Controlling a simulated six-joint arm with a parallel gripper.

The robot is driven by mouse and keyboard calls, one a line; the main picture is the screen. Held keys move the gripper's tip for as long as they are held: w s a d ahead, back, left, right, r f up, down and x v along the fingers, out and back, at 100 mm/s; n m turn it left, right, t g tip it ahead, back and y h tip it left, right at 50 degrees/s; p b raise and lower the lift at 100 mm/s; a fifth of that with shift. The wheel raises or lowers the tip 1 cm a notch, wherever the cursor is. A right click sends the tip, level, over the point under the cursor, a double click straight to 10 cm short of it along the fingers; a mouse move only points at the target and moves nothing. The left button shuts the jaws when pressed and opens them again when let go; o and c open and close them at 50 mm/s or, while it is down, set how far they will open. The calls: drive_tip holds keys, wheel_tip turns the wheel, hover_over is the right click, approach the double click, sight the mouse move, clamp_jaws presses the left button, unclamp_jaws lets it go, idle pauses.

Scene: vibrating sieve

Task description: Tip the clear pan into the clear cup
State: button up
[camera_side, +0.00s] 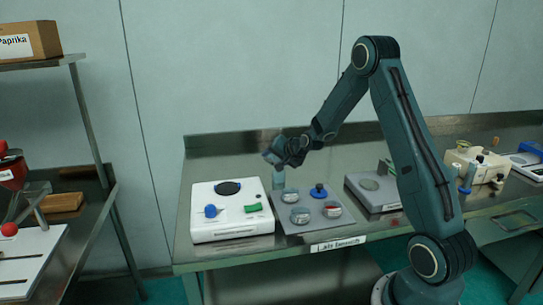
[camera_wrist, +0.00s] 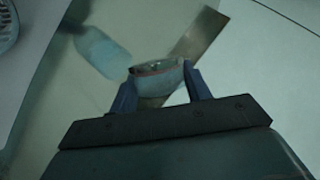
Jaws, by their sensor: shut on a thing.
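In the wrist view my gripper (camera_wrist: 160,85) is shut on a small rounded clear pan (camera_wrist: 158,80), with a reddish line along its rim and something pale inside. The pan's exact tilt is hard to tell. A bluish, see-through cylinder (camera_wrist: 102,52), which looks like the clear cup, is left of and beyond the pan, apart from it in the picture. In the side view my gripper (camera_side: 274,156) is above the back of the bench, and the pan is too small to make out there. The bluish clear cup (camera_side: 279,180) stands just below the gripper.
A white machine (camera_side: 232,229) with a dark disc, blue knob and green switch stands left. A grey mat (camera_side: 312,224) carries several small round dishes (camera_side: 300,215) and a blue-knobbed piece (camera_side: 319,191). A grey scale-like device (camera_side: 375,189) stands right. The bench's back strip is fairly clear.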

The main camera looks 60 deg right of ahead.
drive_tip(key=m+y, duration=0.1)
drive_tip(key=d+f+m+t+y, duration=0.1)
drive_tip(key=y, duration=0.1)
drive_tip(key=shift+s+d+m, duration=0.1)
drive_tip(key=shift+s+m, duration=0.05)
drive_tip(key=shift+m, duration=0.15)
drive_tip(key=shift+s+d+f+m+t+y, duration=0.1)
drive_tip(key=shift+d+m+t+y, duration=0.1)
drive_tip(key=shift+m+y, duration=0.2)
drive_tip(key=shift+d+m+t+y, duration=0.1)
drive_tip(key=shift+m+t+y, duration=0.15)
drive_tip(key=shift+y, duration=0.25)
drive_tip(key=shift+d+m+t+y, duration=0.2)
drive_tip(key=shift+m+t+y, duration=0.15)
drive_tip(key=shift+m+y, duration=0.45)
idle(0.4)
drive_tip(key=shift+n+h, duration=0.3)
drive_tip(key=shift+n, duration=0.15)
drive_tip(key=r, duration=0.5)
drive_tip(key=shift+a+r, duration=0.15)
drive_tip(key=shift+a, duration=0.05)
drive_tip(key=shift+f, duration=2.55)
